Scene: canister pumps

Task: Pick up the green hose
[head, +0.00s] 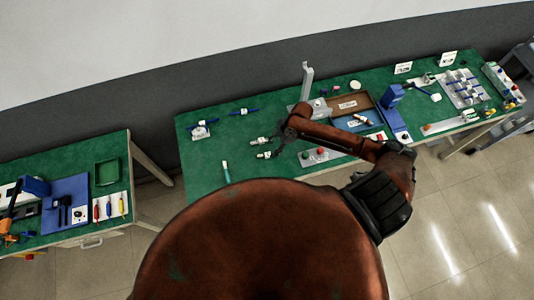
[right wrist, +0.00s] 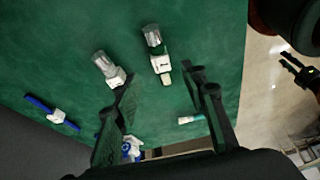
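A short teal-green tube with a white end (head: 226,170), which looks like the green hose, lies near the front edge of the green table. It seems to be the small white and teal piece (right wrist: 190,119) in the right wrist view. My right gripper (head: 283,134) is above the table, to the right of and behind that tube. In the right wrist view its fingers (right wrist: 165,82) are apart with nothing between them. A black gripper-like part, probably my left gripper (right wrist: 300,73), shows at the right edge of that view; its fingers are unclear.
Two clear canisters with white fittings (head: 263,141) (head: 264,154) lie near my right gripper. A brown tray (head: 368,98) and a blue bin (head: 343,124) stand to the right. The table's front left is mostly clear.

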